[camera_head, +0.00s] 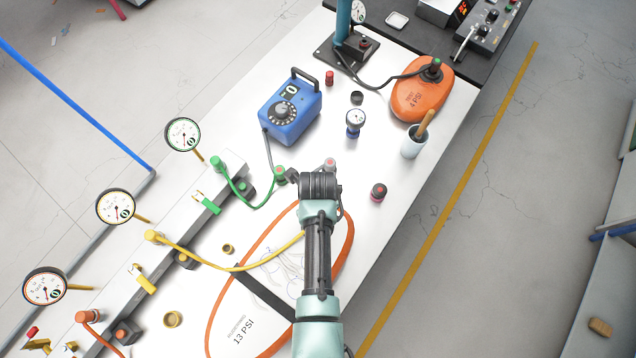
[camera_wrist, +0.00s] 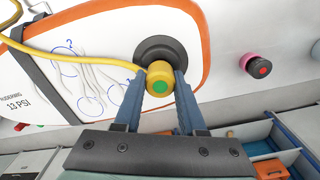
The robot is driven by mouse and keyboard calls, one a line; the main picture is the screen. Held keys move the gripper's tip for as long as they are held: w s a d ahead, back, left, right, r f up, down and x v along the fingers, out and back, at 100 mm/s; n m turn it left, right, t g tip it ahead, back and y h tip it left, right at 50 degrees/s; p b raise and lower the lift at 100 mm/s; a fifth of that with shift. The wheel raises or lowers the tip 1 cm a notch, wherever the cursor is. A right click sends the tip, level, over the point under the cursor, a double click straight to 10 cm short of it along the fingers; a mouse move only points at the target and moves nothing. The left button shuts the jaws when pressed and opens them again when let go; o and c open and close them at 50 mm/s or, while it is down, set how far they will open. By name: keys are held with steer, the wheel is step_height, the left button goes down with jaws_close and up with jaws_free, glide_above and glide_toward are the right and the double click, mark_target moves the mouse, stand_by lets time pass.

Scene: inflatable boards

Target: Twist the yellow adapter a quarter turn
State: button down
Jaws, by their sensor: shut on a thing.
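The yellow adapter (camera_wrist: 160,74) has a green centre and sits at the black round valve (camera_wrist: 165,50) of the white, orange-edged board. My gripper (camera_wrist: 158,84) is shut on the adapter, one blue finger on each side. A yellow hose (camera_wrist: 70,50) joins the adapter from the left. In the head view my wrist and forearm cover the adapter and valve. There the board (camera_head: 232,312), marked 13 PSI, lies at the table's near end, and the hose (camera_head: 220,268) runs to a yellow fitting (camera_head: 151,236) on the rail. How far the adapter is turned cannot be told.
Several gauges line the left rail. An orange 4 PSI board (camera_head: 418,100) lies at the far right.

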steer(key=shift+c, duration=2)
jaws_free()
step_height(320, 180, up, 13)
steer(key=b, duration=0.2)
steer(key=w+r+n+t+b, duration=0.4)
steer(key=w+r+n+t, duration=0.4)
steer(key=w+r, duration=0.45)
steer(key=w+r+n+t+b, duration=0.1)
steer(key=w+r+n+t, duration=0.2)
steer(key=r, duration=0.4)
steer(key=w+r+n+t+b, duration=0.1)
steer(key=w+r+n+t, duration=0.25)
steer(key=r, duration=0.25)
steer(key=s+r+n+t+b, duration=0.3)
steer(key=r+n+t, duration=0.35)
steer(key=r, duration=0.95)
steer(key=s+r+n+t+b, duration=0.1)
steer(key=s+r+n+t, duration=0.5)
steer(key=s+r, duration=0.6)
steer(key=shift+r+n+b, duration=0.35)
steer(key=shift+r+n, duration=0.55)
steer(key=shift+n, duration=0.1)
